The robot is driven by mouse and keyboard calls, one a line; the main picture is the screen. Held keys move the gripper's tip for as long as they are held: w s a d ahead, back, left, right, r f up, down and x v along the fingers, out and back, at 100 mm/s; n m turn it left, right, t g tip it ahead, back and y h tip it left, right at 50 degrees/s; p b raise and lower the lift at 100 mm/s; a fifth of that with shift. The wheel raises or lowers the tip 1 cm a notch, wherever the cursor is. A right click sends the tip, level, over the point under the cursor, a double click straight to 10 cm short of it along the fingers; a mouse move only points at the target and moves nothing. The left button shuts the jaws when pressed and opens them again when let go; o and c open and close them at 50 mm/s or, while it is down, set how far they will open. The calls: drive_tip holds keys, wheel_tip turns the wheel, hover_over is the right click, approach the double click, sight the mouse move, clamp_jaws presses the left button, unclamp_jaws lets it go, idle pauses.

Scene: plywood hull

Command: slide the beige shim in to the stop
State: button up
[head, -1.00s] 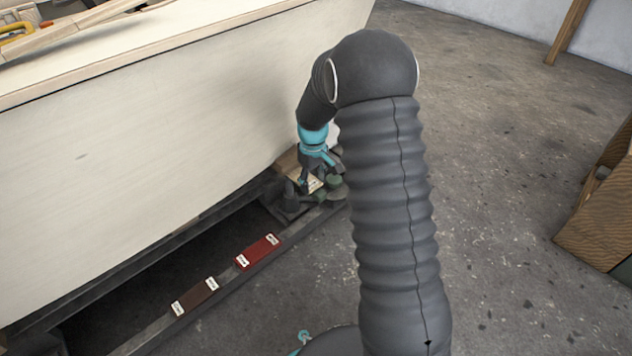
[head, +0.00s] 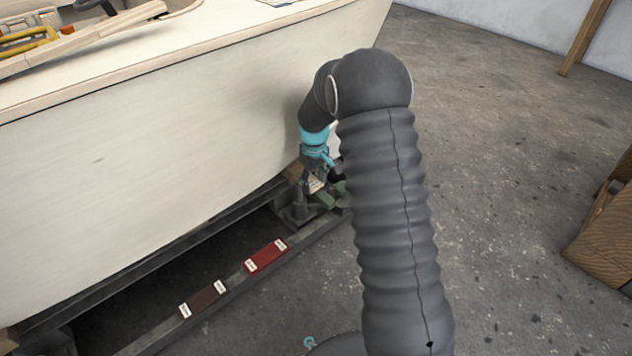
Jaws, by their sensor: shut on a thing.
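My gripper (head: 314,178) points down beside the lower edge of the pale hull, at the far end of the rail. It is shut on the beige shim (head: 317,185), of which only a small pale patch shows between and below the fingers. A brown wooden block (head: 293,172) sits left of the gripper, close under the hull. The arm and fingers hide much of the shim, and I cannot tell how far in it is or whether it touches the stop.
A red shim (head: 265,255) and a dark brown shim (head: 203,299), both with white end labels, lie on the rail (head: 235,283) nearer me. A green piece (head: 323,200) lies below the gripper. The hull (head: 170,150) walls the left side. Concrete floor (head: 510,150) is open at right.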

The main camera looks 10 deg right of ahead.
drive_tip(key=shift+w, duration=0.1)
drive_tip(key=o, duration=1.3)
drive_tip(key=shift+a, duration=0.1)
drive_tip(key=shift+r, duration=0.1)
drive_tip(key=shift+s+d+r+p, duration=0.25)
drive_tip(key=shift+r+p, duration=0.25)
drive_tip(key=shift+r, duration=0.3)
drive_tip(key=shift+s+d+r+p, duration=0.15)
drive_tip(key=shift+s+r+p, duration=0.25)
drive_tip(key=shift+r, duration=0.45)
drive_tip(key=shift+s+d+r+p, duration=0.2)
drive_tip(key=shift+r+p, duration=0.4)
drive_tip(key=shift+r, duration=0.2)
drive_tip(key=shift+m, duration=0.3)
